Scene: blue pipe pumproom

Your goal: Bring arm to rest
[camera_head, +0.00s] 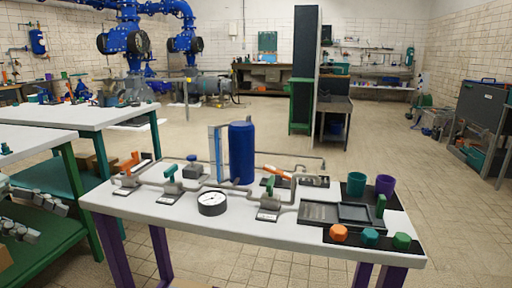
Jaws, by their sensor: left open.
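My left gripper (51,224) reaches in low at the left edge, in front of the green-legged table's lower shelf. Its two grey fingers are apart, with nothing seen between them. Much of its arm is outside the picture. It is left of the white workbench (240,226) and apart from the things on it. My right gripper is not in view.
The workbench holds a blue cylinder (241,152), a round gauge (212,203), pipe valves, a black tray (318,213), purple (385,186) and teal (356,184) cups and coloured knobs. The left table (28,138) stands close to my left gripper. Tiled floor (385,150) is open behind.

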